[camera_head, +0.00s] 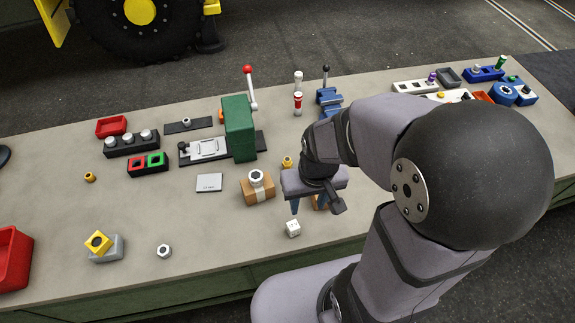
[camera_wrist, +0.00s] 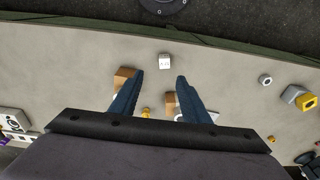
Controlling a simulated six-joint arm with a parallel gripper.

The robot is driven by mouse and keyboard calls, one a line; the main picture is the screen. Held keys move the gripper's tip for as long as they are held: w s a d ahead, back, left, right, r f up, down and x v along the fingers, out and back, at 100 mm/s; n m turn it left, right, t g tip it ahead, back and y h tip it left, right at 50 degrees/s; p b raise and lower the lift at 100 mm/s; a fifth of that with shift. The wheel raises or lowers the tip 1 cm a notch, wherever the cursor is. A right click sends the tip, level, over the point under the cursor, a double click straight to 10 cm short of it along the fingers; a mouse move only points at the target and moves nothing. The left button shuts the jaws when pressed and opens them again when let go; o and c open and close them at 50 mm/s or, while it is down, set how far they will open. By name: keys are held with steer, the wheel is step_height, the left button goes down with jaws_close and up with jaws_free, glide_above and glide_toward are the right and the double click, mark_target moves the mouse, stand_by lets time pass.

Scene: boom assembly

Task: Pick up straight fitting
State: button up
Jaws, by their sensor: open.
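No part is marked as the straight fitting, and I cannot tell for sure which one it is. A small brass fitting (camera_head: 287,161) stands on the bench just beyond my gripper; it also shows between my fingers in the wrist view (camera_wrist: 146,113). A similar brass fitting (camera_head: 90,177) is far left. A hex nut-like piece (camera_head: 164,251) lies near the front edge. My gripper (camera_head: 312,207) points down above the bench, open and empty, its fingers apart in the wrist view (camera_wrist: 160,76). A white cube (camera_head: 293,228) sits just in front of it.
A brown block (camera_head: 257,190) with a white ring piece is left of my gripper. Another brown block (camera_wrist: 123,76) is partly hidden by a finger. A green press (camera_head: 238,128) with a red-knobbed lever stands behind.

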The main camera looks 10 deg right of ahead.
steer(key=w+a+f+m+t+b, duration=0.15)
steer(key=w+f+t+b, duration=0.4)
steer(key=w+f, duration=0.75)
steer(key=t+h+b, duration=0.2)
steer(key=t+b, duration=0.2)
steer(key=b, duration=0.1)
glide_toward(288, 162)
steer(key=w+f, duration=0.2)
steer(key=shift+a+f+m, duration=0.35)
steer(key=shift+f, duration=0.05)
steer(key=shift+w+d+f+t+h, duration=0.1)
steer(key=shift+w+d+t+h, duration=0.2)
steer(key=shift+w+t, duration=0.35)
steer(key=shift+s, duration=0.1)
steer(key=shift+p+x, duration=0.35)
steer(key=shift+x, duration=0.7)
steer(key=shift+p+x, duration=1.15)
steer(key=shift+x, duration=1.4)
steer(key=shift+d, duration=0.15)
